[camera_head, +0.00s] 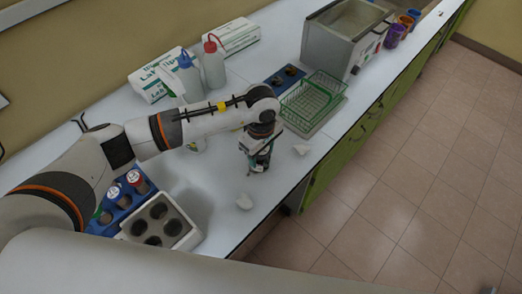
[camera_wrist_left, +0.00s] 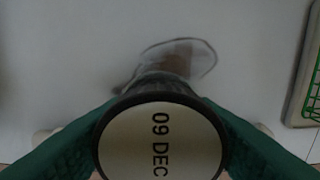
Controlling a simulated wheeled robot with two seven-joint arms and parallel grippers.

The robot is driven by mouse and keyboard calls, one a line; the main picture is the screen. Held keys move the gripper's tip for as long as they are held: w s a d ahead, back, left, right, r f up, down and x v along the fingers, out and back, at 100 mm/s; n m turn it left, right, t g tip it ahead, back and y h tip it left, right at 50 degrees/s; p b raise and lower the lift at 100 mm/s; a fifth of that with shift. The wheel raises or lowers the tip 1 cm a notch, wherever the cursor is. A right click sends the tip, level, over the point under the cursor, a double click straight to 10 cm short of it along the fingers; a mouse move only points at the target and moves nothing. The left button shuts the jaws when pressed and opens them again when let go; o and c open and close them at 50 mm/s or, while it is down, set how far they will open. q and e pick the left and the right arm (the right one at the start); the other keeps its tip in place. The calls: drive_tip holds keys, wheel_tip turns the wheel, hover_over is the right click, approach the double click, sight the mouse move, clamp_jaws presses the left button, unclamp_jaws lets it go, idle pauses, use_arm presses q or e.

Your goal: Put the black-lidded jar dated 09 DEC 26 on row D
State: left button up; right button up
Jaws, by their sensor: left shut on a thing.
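My left gripper (camera_head: 259,163) is over the white bench, to the left of and nearer than the green wire rack. It is shut on a jar whose round lid (camera_wrist_left: 160,146) shows in the left wrist view, between the green fingers. The lid has a dark rim and a pale top reading "09 DEC"; the rest of the date is cut off. The jar's body is mostly hidden, and I cannot tell whether it touches the bench. The green wire rack (camera_head: 313,100) stands in a shallow tray; its edge also shows in the left wrist view (camera_wrist_left: 313,95). No row letters are readable. My right gripper is not in view.
A blue rack (camera_head: 122,207) with several jars and a pale block (camera_head: 184,237) with round wells stand at lower left. Another blue rack (camera_head: 270,84), a grey bath (camera_head: 325,47) and wash bottles (camera_head: 213,66) stand behind.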

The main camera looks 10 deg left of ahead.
use_arm(q)
drive_tip(key=o, duration=0.6)
drive_tip(key=shift+f, duration=0.15)
drive_tip(key=o, duration=0.5)
